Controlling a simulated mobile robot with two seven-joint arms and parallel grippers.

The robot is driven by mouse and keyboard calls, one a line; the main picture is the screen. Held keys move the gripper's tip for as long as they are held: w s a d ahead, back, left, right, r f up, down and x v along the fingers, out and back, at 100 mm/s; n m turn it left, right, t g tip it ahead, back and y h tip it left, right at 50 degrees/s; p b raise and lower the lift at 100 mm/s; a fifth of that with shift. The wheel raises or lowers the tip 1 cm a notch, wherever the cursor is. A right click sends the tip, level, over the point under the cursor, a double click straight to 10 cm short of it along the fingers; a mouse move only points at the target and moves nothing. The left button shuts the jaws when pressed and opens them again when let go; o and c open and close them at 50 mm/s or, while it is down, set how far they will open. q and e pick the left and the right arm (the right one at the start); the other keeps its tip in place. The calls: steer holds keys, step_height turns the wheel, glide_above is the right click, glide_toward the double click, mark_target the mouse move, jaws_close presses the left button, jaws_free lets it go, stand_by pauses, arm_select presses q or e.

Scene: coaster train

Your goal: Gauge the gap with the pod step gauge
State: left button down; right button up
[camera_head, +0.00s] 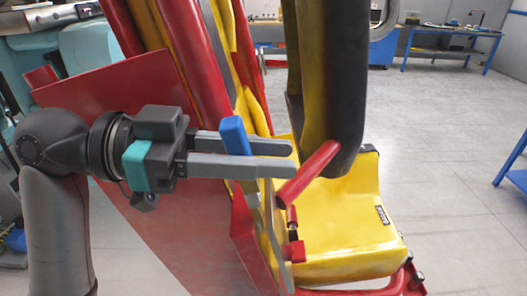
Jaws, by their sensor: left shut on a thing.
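My left gripper (294,158) reaches in from the left, its two grey fingers pointing right in front of the coaster seat. A blue block, which I take to be part of the pod step gauge (234,132), sticks up between the fingers, and the fingers are shut on it. Its lower part is hidden by the near finger. A short slanted red bar (310,173) shows just beyond the fingertips, in front of the dark padded restraint (340,90); I cannot tell whether it belongs to the gauge. The gap itself cannot be made out. My right gripper is not in view.
The yellow seat (345,230) lies below and right of the fingertips. A red side panel (130,90) and red and yellow tubes stand close around my left gripper. A blue workbench (440,50) is far at the back right.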

arm_select(q)
steer(key=shift+d+f+b, duration=0.15)
steer(key=shift+f+b, duration=0.5)
steer(key=shift+f, duration=0.05)
steer(key=shift+d+f+b, duration=0.15)
steer(key=shift+f+b, duration=0.45)
steer(key=shift+f, duration=0.05)
stand_by(0.7)
steer(key=shift+a+r, duration=0.1)
steer(key=shift+r, duration=0.05)
stand_by(1.1)
steer(key=shift+f, duration=0.25)
stand_by(1.3)
steer(key=shift+a+r+p, duration=0.3)
steer(key=shift+r+p, duration=0.65)
steer(key=shift+r, duration=0.45)
steer(key=shift+a+r+p, duration=0.3)
steer(key=shift+r+p, duration=0.65)
steer(key=shift+r, duration=0.5)
steer(key=shift+a+r+p, duration=0.3)
steer(key=shift+r+p, duration=0.65)
steer(key=shift+r, duration=0.45)
